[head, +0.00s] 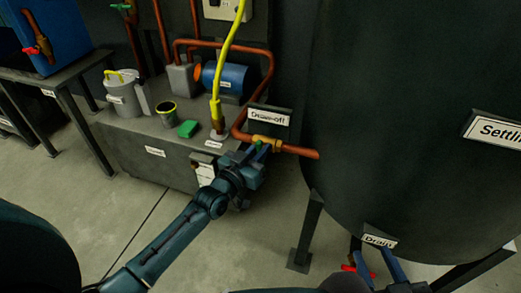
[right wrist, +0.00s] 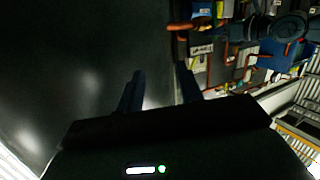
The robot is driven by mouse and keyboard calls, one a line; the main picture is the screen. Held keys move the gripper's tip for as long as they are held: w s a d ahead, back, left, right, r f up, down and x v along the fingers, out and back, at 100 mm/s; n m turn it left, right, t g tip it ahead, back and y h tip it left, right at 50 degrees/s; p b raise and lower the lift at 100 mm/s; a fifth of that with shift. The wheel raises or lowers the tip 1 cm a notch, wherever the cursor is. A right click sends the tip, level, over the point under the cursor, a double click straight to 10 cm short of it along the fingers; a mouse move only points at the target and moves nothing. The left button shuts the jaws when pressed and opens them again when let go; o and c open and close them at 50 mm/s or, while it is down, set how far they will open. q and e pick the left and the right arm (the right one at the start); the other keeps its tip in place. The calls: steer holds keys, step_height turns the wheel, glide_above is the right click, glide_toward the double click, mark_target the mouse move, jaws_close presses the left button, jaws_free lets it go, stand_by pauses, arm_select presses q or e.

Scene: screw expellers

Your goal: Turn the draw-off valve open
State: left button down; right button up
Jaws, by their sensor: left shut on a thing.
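The draw-off valve (head: 265,140) is a brass body on a copper pipe beside the dark tank, under a "Draw-off" label (head: 268,118). Its green handle (head: 259,147) is mostly hidden by my left gripper (head: 256,158). The left gripper comes from below and is shut on the handle. How far the handle is turned cannot be made out. My right gripper (head: 377,264) is low by the tank, near the "Drain" label (head: 379,240); its two fingers stand apart with nothing between them. The right wrist view also shows this open gripper (right wrist: 161,82).
The large dark tank (head: 410,130) fills the right side. A red handle (head: 350,268) shows by the right gripper.

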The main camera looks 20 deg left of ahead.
arm_select(q)
steer(key=n+t+b, duration=0.1)
steer(key=n, duration=0.3)
steer(key=a+f+n+t+y+b, duration=0.1)
steer(key=n, duration=0.3)
steer(key=a+n+t+y+b, duration=0.1)
steer(key=n, duration=0.4)
steer(key=shift+a+f+b, duration=0.1)
steer(key=shift+f+b, duration=0.25)
steer(key=shift+f, duration=0.05)
steer(key=n+y, duration=0.1)
steer(key=n, duration=0.1)
steer(key=n+b, duration=0.1)
steer(key=n, duration=0.1)
steer(key=f+n+y, duration=0.1)
steer(key=n, duration=0.2)
steer(key=shift+a+t+y+b, duration=0.15)
steer(key=shift+t+y+b, duration=0.15)
steer(key=shift+b, duration=0.05)
arm_select(e)
steer(key=a+n+t+y, duration=0.2)
steer(key=y, duration=0.1)
steer(key=shift+s+t, duration=0.1)
steer(key=shift+t, duration=0.3)
steer(key=shift+r, duration=0.3)
